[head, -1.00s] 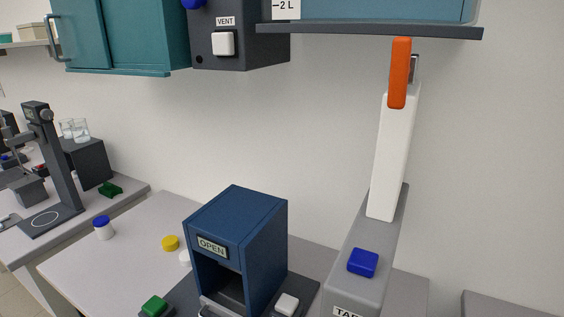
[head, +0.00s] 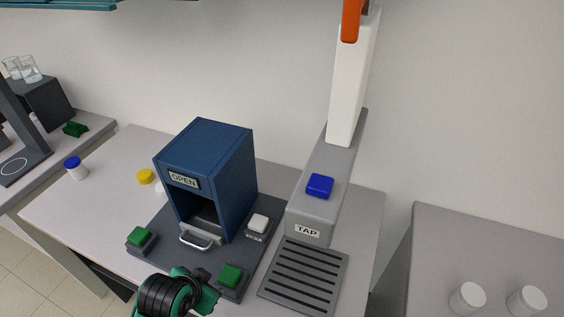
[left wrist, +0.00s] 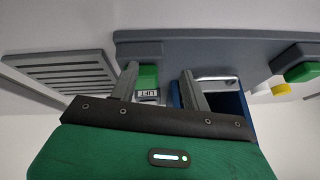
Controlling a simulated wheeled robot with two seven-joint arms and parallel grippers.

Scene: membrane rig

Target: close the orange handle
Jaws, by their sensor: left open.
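The orange handle (head: 351,20) shows at the top edge of the head view, cut off by it. It hangs upright at the top of a white column (head: 352,90) on the grey TAP unit (head: 318,212). My left gripper (head: 203,280) is low in the head view, well below and left of the handle, near the green buttons of the blue box's base. In the left wrist view its two fingers (left wrist: 160,85) are apart and empty, with a green button (left wrist: 148,76) beyond them. The handle is not in the left wrist view. My right gripper is not in view.
A blue box (head: 212,165) labelled OPEN has a silver handle (head: 197,241) at its front. A blue button (head: 320,186) sits on the TAP unit, with a slotted drip tray (head: 303,276) before it. White-lidded jars (head: 467,298) stand at right.

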